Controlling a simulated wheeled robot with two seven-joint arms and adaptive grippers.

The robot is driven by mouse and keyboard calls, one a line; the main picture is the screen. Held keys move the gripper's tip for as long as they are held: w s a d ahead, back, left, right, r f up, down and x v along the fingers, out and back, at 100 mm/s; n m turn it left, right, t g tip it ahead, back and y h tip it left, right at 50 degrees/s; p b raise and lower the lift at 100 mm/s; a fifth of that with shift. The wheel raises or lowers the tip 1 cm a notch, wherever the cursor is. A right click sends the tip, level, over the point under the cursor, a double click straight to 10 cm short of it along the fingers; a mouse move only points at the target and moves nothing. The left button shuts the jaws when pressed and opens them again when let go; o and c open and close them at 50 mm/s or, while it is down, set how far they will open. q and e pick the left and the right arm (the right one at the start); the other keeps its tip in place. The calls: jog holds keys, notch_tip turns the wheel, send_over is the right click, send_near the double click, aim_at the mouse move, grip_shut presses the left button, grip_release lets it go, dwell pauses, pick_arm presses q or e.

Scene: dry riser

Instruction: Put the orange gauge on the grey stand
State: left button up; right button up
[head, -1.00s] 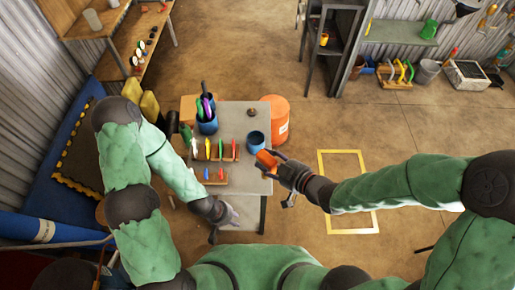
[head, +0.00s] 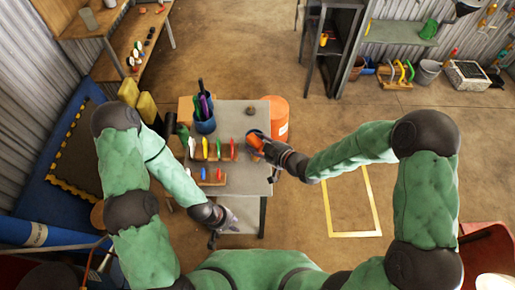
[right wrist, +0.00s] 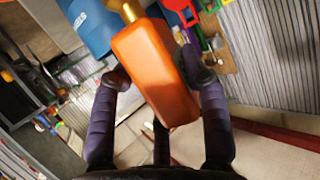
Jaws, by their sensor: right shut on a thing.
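The orange gauge (head: 256,142) is in my right gripper (head: 270,148), over the right edge of the grey-topped table. In the right wrist view the gauge (right wrist: 155,70) is a rounded orange block with a brass stem, held between the fingers (right wrist: 160,85). My left gripper (head: 230,218) is low at the table's front edge, apart from the gauge; its finger opening is unclear. I cannot tell for sure which thing is the grey stand; the grey table (head: 240,180) is the clearest grey support.
A blue cup (right wrist: 88,25) is close by the gauge, mostly hidden in the head view. Racks of coloured pieces (head: 213,160) and a blue holder of tools (head: 205,126) stand on the table. A small dark round thing (head: 250,111) lies at its far side.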

notch_tip(320, 180, down, 2)
jog(key=shift+s, duration=0.15)
jog(key=shift+s+f, duration=0.3)
jog(key=shift+f, duration=0.15)
grip_shut()
jog(key=o, duration=1.1)
grip_release()
jog(key=shift+f, duration=0.1)
jog(key=shift+c, duration=0.2)
jog(key=shift+o, duration=0.4)
jog(key=shift+w, duration=0.25)
jog(key=shift+r, duration=0.25)
jog(key=shift+s+d+r, duration=0.15)
jog(key=shift+d+r, duration=0.15)
jog(key=shift+d, duration=0.1)
jog(key=p+v, duration=0.2)
jog(key=v, duration=0.9)
